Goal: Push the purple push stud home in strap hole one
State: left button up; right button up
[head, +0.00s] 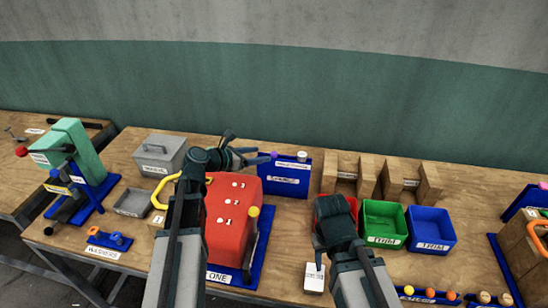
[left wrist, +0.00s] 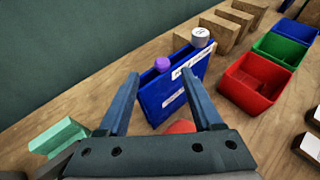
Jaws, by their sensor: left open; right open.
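The purple push stud (head: 274,155) stands upright in the top of a blue upright holder (head: 287,182). It also shows in the left wrist view (left wrist: 162,64), next to a white-topped cylinder (left wrist: 200,37). My left gripper (head: 257,156) is open and empty; its fingers point at the holder, and the stud appears between the fingertips in the left wrist view. A red block (head: 228,228) with several small white labels stands on a blue base marked "ONE". I cannot make out which opening is strap hole one. My right gripper (head: 320,262) is open, in front of the red bin.
Red (head: 322,207), green (head: 384,222) and blue (head: 431,232) bins stand to the right, with wooden blocks (head: 345,175) behind. A grey box (head: 160,153) and green press (head: 75,145) stand left. A yellow handle (head: 160,190) is beside my left arm.

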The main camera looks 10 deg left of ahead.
aim_at(273, 153)
pick_arm(q)
jog(key=b+x, duration=0.2)
jog(key=x, duration=0.3)
jog(key=shift+d+f, duration=0.15)
pick_arm(e)
notch_tip(273, 153, down, 2)
jog(key=shift+f, duration=0.1)
pick_arm(q)
jog(key=shift+s, duration=0.1)
grip_shut()
